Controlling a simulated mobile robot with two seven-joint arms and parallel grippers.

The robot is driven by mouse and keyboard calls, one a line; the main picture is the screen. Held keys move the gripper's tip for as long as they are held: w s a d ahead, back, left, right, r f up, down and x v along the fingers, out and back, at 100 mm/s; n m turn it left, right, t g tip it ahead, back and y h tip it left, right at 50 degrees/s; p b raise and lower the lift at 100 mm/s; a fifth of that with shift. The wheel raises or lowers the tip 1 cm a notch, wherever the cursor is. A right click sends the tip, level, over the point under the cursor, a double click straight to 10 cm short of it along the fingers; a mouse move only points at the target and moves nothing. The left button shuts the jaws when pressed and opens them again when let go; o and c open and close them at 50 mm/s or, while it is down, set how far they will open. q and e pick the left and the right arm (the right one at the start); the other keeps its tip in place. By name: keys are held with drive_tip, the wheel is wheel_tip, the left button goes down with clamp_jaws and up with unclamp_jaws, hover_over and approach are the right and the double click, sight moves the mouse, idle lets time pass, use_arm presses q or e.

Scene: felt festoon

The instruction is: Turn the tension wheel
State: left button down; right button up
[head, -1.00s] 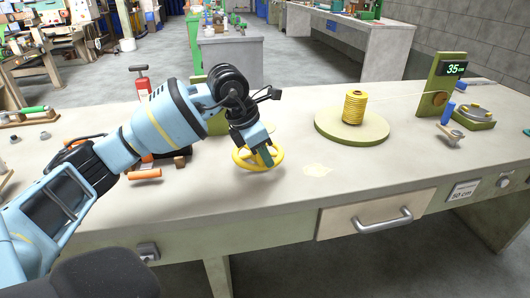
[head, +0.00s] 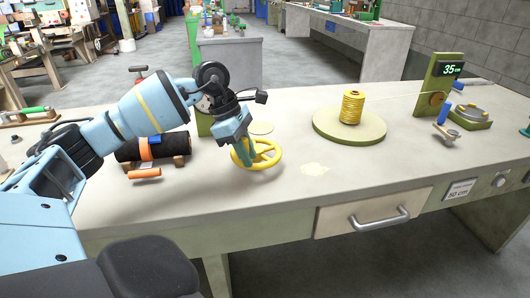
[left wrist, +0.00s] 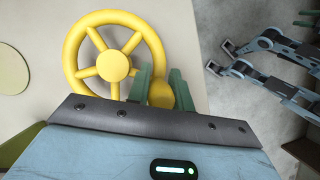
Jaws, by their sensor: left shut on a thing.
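The yellow spoked tension wheel (head: 266,162) lies at the front of the bench, left of centre. It also shows in the left wrist view (left wrist: 82,30), with its hub and round rim in sight. My left gripper (head: 246,156) is at the left side of the wheel. Its green fingers (left wrist: 161,92) are shut around a yellow knob (left wrist: 162,95) at the rim, and they partly hide the knob. A green post carries a display (head: 453,69) reading 35 cm. My right gripper does not show.
A yellow cord spool (head: 351,107) stands on a round green base (head: 372,130) to the right. A card (head: 460,189) on the bench front reads 50 cm. The bench front around the wheel is clear.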

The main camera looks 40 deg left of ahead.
use_arm(q)
drive_tip(key=shift+a, duration=0.1)
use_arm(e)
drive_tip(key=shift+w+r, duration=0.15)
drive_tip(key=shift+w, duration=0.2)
use_arm(q)
drive_tip(key=c, duration=1.3)
unclamp_jaws()
drive_tip(key=shift+o, duration=0.2)
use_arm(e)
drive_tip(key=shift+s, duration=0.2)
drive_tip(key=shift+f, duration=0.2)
use_arm(q)
drive_tip(key=shift+a+r, duration=0.1)
drive_tip(key=shift+r, duration=0.2)
drive_tip(key=v, duration=0.7)
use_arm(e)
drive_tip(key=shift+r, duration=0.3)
use_arm(q)
drive_tip(key=shift+s, duration=0.15)
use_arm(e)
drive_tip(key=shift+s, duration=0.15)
